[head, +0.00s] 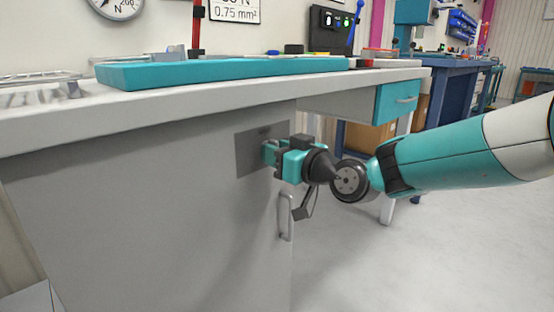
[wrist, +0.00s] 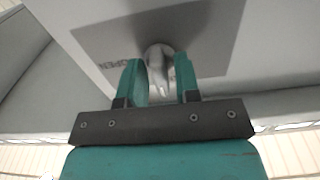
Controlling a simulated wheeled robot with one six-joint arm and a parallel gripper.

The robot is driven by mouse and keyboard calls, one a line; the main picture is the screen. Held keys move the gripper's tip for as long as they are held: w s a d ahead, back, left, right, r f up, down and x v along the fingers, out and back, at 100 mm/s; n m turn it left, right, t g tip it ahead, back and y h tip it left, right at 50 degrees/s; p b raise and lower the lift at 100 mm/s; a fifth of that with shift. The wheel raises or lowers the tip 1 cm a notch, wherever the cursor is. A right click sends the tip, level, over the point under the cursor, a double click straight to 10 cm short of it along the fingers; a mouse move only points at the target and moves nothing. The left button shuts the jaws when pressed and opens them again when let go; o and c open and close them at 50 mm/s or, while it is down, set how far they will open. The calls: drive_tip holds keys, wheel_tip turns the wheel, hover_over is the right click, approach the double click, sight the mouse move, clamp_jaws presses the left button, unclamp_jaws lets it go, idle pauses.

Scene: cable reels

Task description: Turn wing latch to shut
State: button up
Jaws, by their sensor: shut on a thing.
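The wing latch (wrist: 159,56) is a small silver knob with a narrow wing, on a dark grey plate (head: 249,158) fixed to the grey cabinet door (head: 190,215). My gripper (head: 268,151) reaches the plate from the right in the head view. In the wrist view my gripper (wrist: 161,72) has its teal fingers on either side of the latch wing, shut on it. In the head view the fingers mostly hide the latch.
A silver door handle (head: 286,216) stands out just below my gripper. The worktop (head: 190,103) overhangs the door, with a teal tray (head: 220,72) on it. A blue bench (head: 452,95) stands behind to the right. The floor in front is clear.

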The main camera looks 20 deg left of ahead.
idle(0.5)
drive_tip(key=o, duration=0.6)
drive_tip(key=v, duration=1.7)
drive_tip(key=shift+s+d, duration=0.15)
drive_tip(key=shift+d, duration=0.05)
